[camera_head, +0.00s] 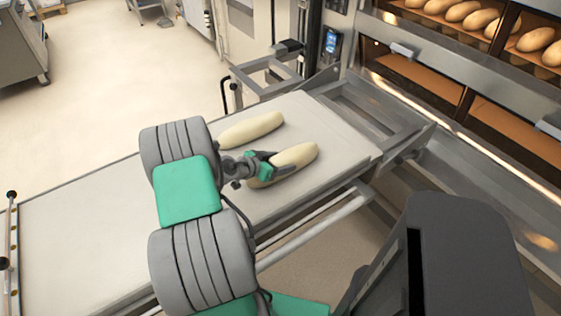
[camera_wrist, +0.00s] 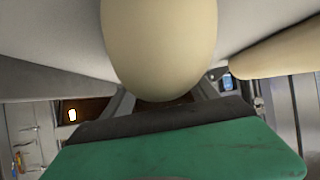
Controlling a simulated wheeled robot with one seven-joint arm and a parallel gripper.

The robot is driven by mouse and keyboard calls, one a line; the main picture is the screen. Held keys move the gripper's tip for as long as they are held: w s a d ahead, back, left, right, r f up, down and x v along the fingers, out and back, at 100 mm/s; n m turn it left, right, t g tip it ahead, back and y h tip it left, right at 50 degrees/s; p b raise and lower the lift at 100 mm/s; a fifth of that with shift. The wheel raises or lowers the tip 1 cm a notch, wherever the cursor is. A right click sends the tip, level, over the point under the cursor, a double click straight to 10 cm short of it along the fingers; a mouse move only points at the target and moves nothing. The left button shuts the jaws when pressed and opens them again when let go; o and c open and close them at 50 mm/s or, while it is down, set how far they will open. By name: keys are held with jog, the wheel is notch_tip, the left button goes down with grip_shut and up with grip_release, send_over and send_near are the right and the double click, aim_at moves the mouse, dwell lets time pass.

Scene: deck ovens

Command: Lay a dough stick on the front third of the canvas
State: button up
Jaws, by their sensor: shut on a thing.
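My gripper (camera_head: 266,166) is shut on a pale dough stick (camera_head: 297,158) in the head view, low over the canvas (camera_head: 345,150). I cannot tell whether this stick touches the canvas. In the wrist view the held dough stick (camera_wrist: 160,45) fills the upper middle, with the green and dark gripper part (camera_wrist: 170,140) below it. A second dough stick (camera_head: 250,130) lies on the canvas beside the held one, further back, apart from it. It also shows at the right of the wrist view (camera_wrist: 280,60). My arm hides part of the canvas at the left.
A metal loader frame (camera_head: 375,110) borders the canvas on the right. Deck ovens (camera_head: 440,80) stand beyond it, with baked loaves (camera_head: 465,12) on the upper deck. A rail (camera_head: 315,230) runs along the near edge. The canvas's left part (camera_head: 80,225) is bare.

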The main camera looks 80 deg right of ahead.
jog(key=o, duration=1.7)
jog(key=v, duration=1.2)
jog(key=shift+f, duration=0.1)
jog(key=shift+w+a, duration=0.1)
jog(key=shift+w, duration=0.15)
jog(key=w+a+r+n+t+y, duration=0.3)
jog(key=w+a+n+t+y, duration=0.3)
jog(key=w+a+n, duration=0.9)
jog(key=a+r+n+t+y, duration=0.1)
jog(key=a+n, duration=0.4)
jog(key=a, duration=0.9)
jog(key=a+r+n+t+y, duration=0.1)
jog(key=a+r+n+y, duration=0.2)
jog(key=a, duration=1.2)
jog(key=shift+r+n+t, duration=0.35)
jog(key=shift+n+t, duration=0.05)
jog(key=shift+n, duration=0.5)
